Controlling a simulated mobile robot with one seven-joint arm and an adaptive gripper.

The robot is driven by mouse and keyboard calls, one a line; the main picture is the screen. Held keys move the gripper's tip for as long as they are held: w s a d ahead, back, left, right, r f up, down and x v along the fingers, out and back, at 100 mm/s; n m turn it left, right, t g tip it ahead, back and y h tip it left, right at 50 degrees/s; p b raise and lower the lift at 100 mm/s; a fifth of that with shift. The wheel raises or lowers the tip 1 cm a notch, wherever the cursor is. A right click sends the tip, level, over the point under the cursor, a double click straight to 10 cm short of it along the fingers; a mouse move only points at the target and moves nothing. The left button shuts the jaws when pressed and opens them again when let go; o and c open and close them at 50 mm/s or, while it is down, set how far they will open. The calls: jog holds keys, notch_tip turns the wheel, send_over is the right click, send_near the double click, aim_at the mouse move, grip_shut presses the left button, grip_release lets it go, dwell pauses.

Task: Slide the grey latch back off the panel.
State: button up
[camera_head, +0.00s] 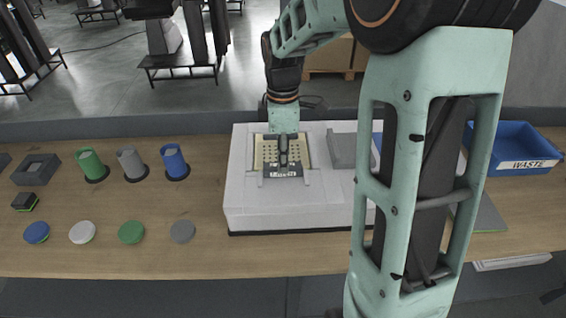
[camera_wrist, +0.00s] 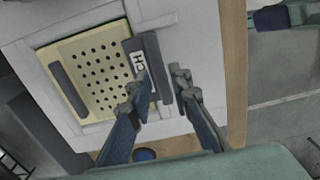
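The latch (camera_head: 283,171) is a dark grey plate with a white label, at the near edge of the beige perforated panel (camera_head: 265,152) on the white housing. In the wrist view, the latch (camera_wrist: 132,48) lies along the right edge of the panel (camera_wrist: 83,52), and its raised bar stands on its right side. My gripper (camera_head: 283,158) points down over the latch. In the wrist view, my gripper (camera_wrist: 161,82) has its fingers apart, one on each side of the raised bar. I cannot tell whether either finger touches it. The fingers partly hide the label.
The white housing (camera_head: 245,200) stands on a wooden bench (camera_head: 140,255). A grey plate (camera_head: 342,150) lies on it, right of the panel. Colored cups and discs stand at left. A blue waste bin (camera_head: 530,145) is at right. My arm hides part of the right side.

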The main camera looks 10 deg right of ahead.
jog(key=shift+f, duration=0.9)
jog(key=shift+c, duration=0.4)
grip_shut()
